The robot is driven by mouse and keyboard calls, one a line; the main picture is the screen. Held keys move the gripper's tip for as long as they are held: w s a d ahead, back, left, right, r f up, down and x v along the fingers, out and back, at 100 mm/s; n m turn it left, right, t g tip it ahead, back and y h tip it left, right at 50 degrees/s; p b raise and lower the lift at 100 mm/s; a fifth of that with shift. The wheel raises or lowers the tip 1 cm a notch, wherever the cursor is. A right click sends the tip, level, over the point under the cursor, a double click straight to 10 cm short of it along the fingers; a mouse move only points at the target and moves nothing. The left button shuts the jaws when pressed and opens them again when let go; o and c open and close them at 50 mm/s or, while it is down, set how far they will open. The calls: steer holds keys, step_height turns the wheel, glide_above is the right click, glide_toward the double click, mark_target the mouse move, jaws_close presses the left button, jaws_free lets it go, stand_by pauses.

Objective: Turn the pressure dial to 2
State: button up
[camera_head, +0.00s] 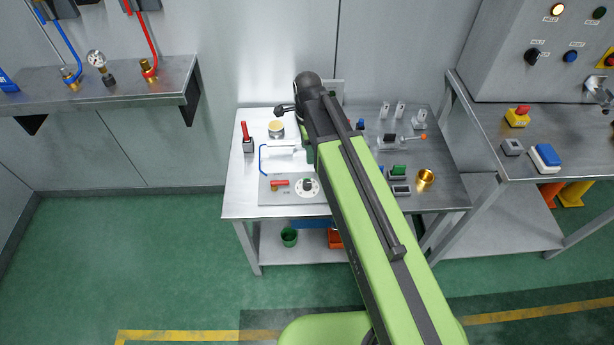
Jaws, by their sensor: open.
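A round white dial (314,191) with a dark knob sits on a grey panel (268,196) at the front of the steel table. It is probably the pressure dial; its numbers and pointer are too small to read. My green arm reaches over the table, close to the dial's right side.
A brass cup (426,179) and several small fixtures are right of my arm. A wall shelf (130,88) is at left, a control cabinet (500,60) at right.

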mark_target(307, 183)
step_height(307, 183, down, 18)
steer(key=b, duration=1.7)
steer(key=shift+r, duration=0.35)
jaws_close()
